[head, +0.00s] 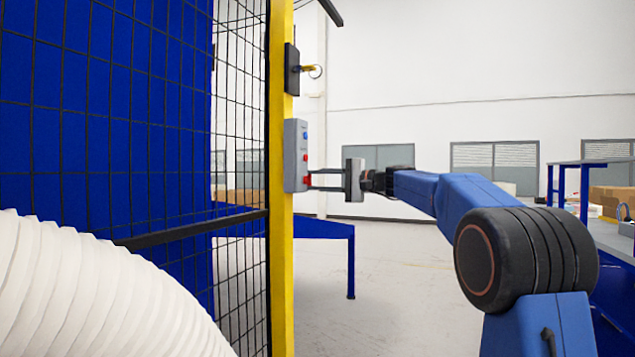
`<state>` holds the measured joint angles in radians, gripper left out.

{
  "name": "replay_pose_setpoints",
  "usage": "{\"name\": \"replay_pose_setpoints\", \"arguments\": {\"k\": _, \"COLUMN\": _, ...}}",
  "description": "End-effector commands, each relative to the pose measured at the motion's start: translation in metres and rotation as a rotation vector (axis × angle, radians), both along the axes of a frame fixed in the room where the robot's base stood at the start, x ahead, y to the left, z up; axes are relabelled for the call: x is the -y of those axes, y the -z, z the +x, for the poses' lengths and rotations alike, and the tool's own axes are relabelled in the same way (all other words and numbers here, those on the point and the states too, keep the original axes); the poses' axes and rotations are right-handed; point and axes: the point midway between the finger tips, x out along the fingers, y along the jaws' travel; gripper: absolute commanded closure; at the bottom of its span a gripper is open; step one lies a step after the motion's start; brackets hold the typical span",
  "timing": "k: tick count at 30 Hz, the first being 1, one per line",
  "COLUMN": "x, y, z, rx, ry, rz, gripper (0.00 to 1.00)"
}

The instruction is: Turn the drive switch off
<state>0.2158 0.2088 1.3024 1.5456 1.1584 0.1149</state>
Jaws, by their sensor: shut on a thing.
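A grey control box (295,155) is mounted on the yellow post of the mesh fence, near the middle of the head view. Its right-hand face carries a blue control near the top and a red control (306,181) low down. My gripper (312,180) reaches in from the right, with its two fingers pointing left at the lower part of the box. The fingertips meet the red control and are shut on it. Which control is the drive switch cannot be read from any label. The exact contact is small and partly hidden by the fingers.
The yellow post (281,230) and black mesh fence (150,130) stand on the left. A black plate with a yellow key-like piece (312,71) sits above the box. A white ribbed hose (95,290) fills the lower left. A blue table (320,229) stands behind the post.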

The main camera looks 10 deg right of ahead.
Motion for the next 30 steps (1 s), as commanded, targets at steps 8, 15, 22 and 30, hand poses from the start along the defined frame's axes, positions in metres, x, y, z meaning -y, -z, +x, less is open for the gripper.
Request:
{"name": "replay_pose_setpoints", "arguments": {"k": 8, "x": -0.0002, "y": 0.002, "z": -0.0004, "rx": 0.046, "ry": -0.002, "rz": -0.037, "gripper": 0.93}}
{"name": "replay_pose_setpoints", "arguments": {"k": 15, "x": -0.0001, "y": 0.0024, "z": -0.0003, "rx": 0.051, "ry": -0.002, "rz": -0.042, "gripper": 0.93}}
{"name": "replay_pose_setpoints", "arguments": {"k": 22, "x": -0.0002, "y": 0.0026, "z": -0.0003, "rx": 0.05, "ry": -0.003, "rz": -0.041, "gripper": 0.61}}
{"name": "replay_pose_setpoints", "arguments": {"k": 30, "x": -0.0001, "y": 0.0014, "z": -0.0001, "rx": 0.051, "ry": -0.001, "rz": -0.04, "gripper": 0.52}}
